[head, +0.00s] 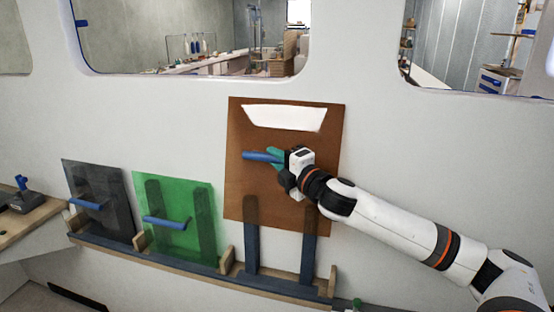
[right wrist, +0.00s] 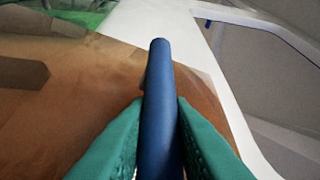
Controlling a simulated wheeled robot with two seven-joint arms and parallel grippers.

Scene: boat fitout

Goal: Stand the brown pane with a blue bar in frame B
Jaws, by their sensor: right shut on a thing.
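The brown pane (head: 250,195) is upright against the white wall, with a white patch near its top. My right gripper (head: 274,157) is shut on its blue bar (head: 258,156). In the right wrist view the bar (right wrist: 160,100) lies between the two green fingers. The pane's lower edge is above the bottom rail of the right-hand bay (head: 285,286). The bay's two dark posts overlap the lower part of the pane in the picture. No letter shows on any bay, so I cannot tell which is frame B. My left gripper is out of view.
A grey pane (head: 112,208) and a green pane (head: 182,240), each with a blue bar, stand in the bays to the left. A wooden bench (head: 35,225) with a tool is at far left. Window openings are above.

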